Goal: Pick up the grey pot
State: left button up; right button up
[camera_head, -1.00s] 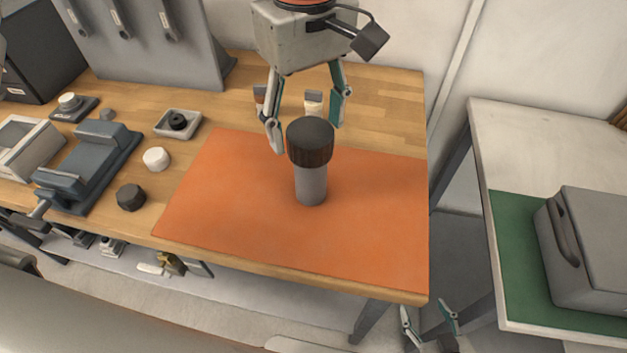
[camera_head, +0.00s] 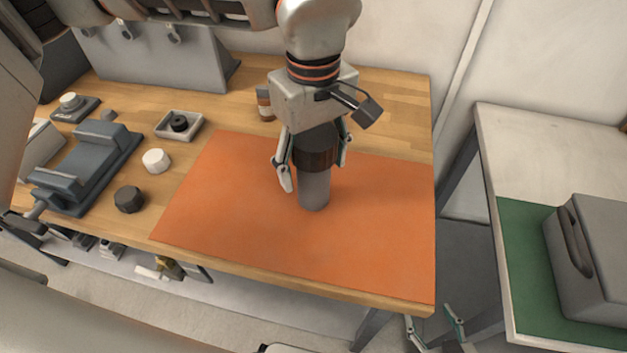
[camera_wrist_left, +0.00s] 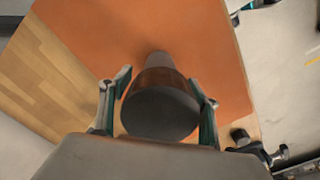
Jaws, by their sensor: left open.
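The grey pot (camera_head: 314,190) is a grey cylinder with a wide dark ribbed cap, standing upright on the orange mat (camera_head: 230,220). My left gripper (camera_head: 315,172) is open above it, pointing down, with one finger on each side of the cap. In the left wrist view the dark cap top of the grey pot (camera_wrist_left: 160,112) sits between the fingers of my left gripper (camera_wrist_left: 163,85). A gap shows at the left finger; the right finger is very close, and I cannot tell whether it touches. My right gripper (camera_head: 436,330) is low at the bottom edge, fingers apart and empty.
Left of the mat are a black knob (camera_head: 129,199), a white knob (camera_head: 156,160), a small tray (camera_head: 180,125) and a grey vise (camera_head: 88,168). A small bottle (camera_head: 265,103) stands behind the mat. A grey case (camera_head: 595,265) is on the right table.

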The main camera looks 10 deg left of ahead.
pick_arm(q)
jog(key=shift+r, duration=0.1)
jog(key=c, duration=1.7)
jog(key=shift+c, duration=0.2)
